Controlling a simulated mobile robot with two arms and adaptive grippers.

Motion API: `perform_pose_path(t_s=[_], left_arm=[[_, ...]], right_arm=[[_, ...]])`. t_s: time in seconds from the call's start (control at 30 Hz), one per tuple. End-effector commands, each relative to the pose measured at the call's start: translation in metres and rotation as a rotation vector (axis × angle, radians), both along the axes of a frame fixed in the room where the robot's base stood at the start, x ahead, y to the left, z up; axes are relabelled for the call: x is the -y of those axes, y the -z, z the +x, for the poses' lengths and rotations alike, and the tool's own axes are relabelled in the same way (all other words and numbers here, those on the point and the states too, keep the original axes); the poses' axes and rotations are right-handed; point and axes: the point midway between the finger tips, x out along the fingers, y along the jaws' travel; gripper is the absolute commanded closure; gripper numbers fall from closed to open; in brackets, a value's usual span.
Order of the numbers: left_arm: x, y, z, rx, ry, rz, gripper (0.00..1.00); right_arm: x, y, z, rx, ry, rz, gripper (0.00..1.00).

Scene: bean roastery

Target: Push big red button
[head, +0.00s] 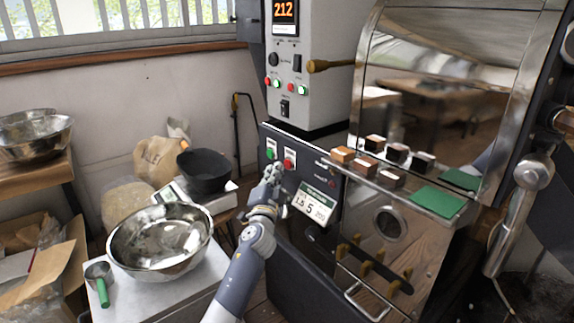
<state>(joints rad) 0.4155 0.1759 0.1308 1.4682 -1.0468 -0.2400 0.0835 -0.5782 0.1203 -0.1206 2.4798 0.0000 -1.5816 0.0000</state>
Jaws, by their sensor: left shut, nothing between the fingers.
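The red button (289,164) sits on a white plate on the dark front panel of the roasting machine. A green button (270,154) is to its left. My left gripper (274,170) is shut and empty. Its fingertips are in front of the panel, just below and left of the red button in the head view. I cannot tell how much gap lies between the fingertips and the panel, and the red button itself still shows. My right gripper is not in view.
A dated sign (314,203) hangs right of my left gripper. A steel bowl (161,240), a green-handled scoop (101,284) and a black bowl (205,171) on a scale stand at left.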

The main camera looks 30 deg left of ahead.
Motion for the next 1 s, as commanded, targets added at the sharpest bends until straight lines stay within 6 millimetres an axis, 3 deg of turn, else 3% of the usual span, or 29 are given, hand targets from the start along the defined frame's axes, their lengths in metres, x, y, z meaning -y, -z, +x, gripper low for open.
perform_pose_path(t_s=[0.17, 0.4, 0.7, 1.0], left_arm=[[-0.002, 0.000, -0.004, -0.002, -0.001, 0.000, 1.00], [-0.011, -0.001, -0.025, -0.002, -0.002, 0.001, 1.00], [-0.018, 0.000, -0.043, -0.002, -0.001, 0.000, 1.00], [-0.020, 0.000, -0.046, 0.000, -0.001, 0.000, 1.00]], right_arm=[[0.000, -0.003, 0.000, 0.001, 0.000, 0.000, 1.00], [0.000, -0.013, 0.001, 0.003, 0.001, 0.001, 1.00], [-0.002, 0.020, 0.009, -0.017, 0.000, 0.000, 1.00], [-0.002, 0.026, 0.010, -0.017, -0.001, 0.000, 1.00]])
